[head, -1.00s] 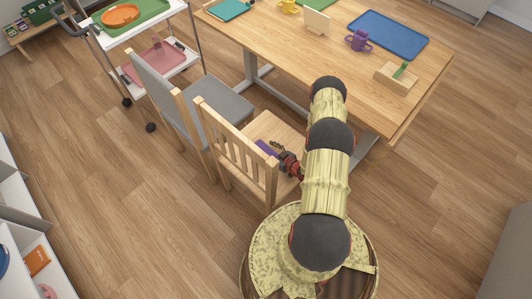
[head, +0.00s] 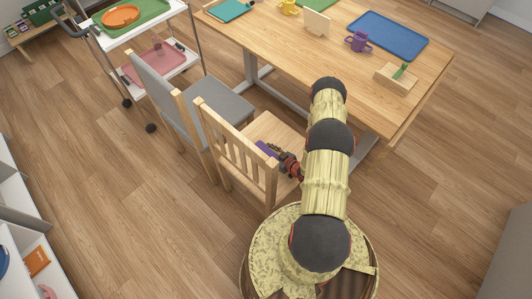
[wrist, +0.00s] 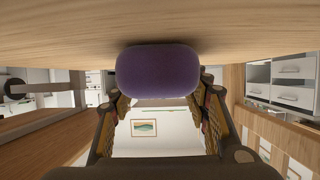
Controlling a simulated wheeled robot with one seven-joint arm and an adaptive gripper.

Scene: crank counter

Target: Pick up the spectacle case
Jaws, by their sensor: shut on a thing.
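The spectacle case is a purple, rounded, oblong thing (wrist: 157,71) in the wrist view, with the wooden chair seat close beside it. In the head view a small part of the purple case (head: 265,148) shows at the chair's seat, behind the backrest. My gripper (head: 283,157) is at the chair seat, with its jaws at the case. In the wrist view the fingers of my gripper (wrist: 158,104) lie on both sides of the case and are shut on it. I cannot tell whether the case still touches the seat.
The wooden chair (head: 238,150) has a slatted backrest close to my gripper. A grey-seated chair (head: 222,105) stands beside it. The table (head: 310,60) holds a blue tray (head: 388,35), a purple mug (head: 359,41) and a wooden box (head: 396,78).

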